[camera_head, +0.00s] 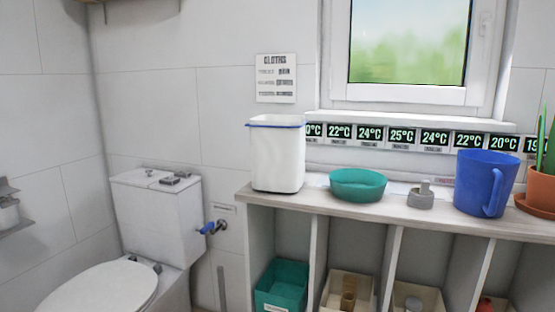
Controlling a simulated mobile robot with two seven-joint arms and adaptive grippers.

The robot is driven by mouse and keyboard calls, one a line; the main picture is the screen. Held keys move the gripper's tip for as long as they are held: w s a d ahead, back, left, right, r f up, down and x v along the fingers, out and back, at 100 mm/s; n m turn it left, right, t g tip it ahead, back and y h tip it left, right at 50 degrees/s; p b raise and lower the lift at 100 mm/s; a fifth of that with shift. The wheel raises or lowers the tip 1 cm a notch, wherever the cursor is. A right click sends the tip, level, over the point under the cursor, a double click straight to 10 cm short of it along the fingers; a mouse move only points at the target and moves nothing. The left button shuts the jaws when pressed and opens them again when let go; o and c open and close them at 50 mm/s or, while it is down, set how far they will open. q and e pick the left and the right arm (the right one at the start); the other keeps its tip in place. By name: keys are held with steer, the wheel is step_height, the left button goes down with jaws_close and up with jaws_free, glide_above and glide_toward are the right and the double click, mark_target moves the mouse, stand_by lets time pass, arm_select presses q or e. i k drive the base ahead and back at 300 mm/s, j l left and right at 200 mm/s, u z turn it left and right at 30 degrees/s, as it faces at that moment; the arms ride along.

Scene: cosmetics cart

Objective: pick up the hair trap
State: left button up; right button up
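No thing that I can name for certain as the hair trap shows in the head view. A small grey round object (420,201) with a pale upright knob stands on the shelf top, between a green bowl (357,186) and a blue jug (484,182). I cannot tell whether it is the hair trap. Neither of my grippers is in view.
A white bin (276,155) with a blue rim stands at the shelf's left end. A potted plant (541,190) stands at the right. Compartments below hold a green box (281,289) and pale boxes. A toilet (158,222) is left of the shelf.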

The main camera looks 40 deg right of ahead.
mark_target(422, 198)
steer(key=z, duration=2.2)
